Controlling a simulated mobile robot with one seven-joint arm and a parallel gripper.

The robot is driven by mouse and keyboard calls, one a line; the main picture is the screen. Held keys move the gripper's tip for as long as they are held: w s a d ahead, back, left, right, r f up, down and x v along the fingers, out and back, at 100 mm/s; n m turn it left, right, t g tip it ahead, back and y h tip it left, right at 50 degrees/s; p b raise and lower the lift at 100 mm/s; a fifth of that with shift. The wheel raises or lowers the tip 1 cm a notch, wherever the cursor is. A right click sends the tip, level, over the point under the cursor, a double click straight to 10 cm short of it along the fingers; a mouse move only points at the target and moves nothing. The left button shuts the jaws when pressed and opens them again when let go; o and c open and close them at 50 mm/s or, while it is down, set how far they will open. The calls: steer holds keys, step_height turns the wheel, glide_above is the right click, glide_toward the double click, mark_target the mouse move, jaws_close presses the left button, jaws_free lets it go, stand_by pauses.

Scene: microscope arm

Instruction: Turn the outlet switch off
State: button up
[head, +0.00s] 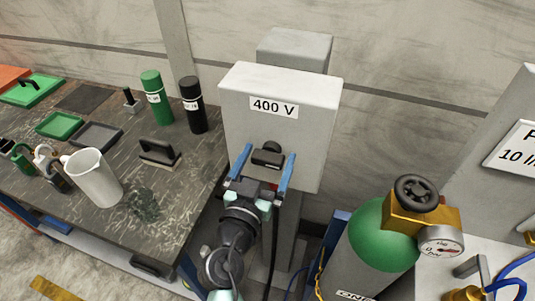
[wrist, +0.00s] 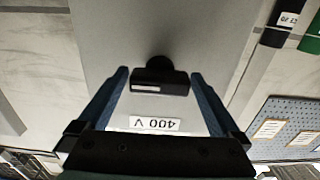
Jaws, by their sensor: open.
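The outlet is a pale grey box (head: 320,110) on a post, with a "400 V" label on its front. Its switch is a black rotary knob with a rectangular grip (head: 267,157), low on the front face. My gripper (head: 269,158) is open, with one blue finger to each side of the knob. In the wrist view the box looks upside down, and the knob (wrist: 160,82) lies between the fingertips (wrist: 159,72) with a gap on both sides. A small white mark shows at the left of the knob's grip.
A dark workbench (head: 205,165) stands to the left with a white jug (head: 93,178), a green bottle (head: 156,98) and a black bottle (head: 193,105). A green-topped gas cylinder (head: 370,245) with a gauge stands at the right, near my arm.

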steer(key=shift+w, duration=0.1)
steer(key=c, duration=1.2)
steer(key=n+b, duration=0.1)
steer(key=n, duration=0.3)
steer(key=shift+n, duration=0.4)
steer(key=n, duration=0.9)
steer(key=shift+a+p, duration=0.1)
steer(key=shift+p, duration=0.2)
steer(key=shift+f+n+p, duration=0.1)
steer(key=shift+n+p, duration=0.45)
steer(key=shift+n, duration=1.45)
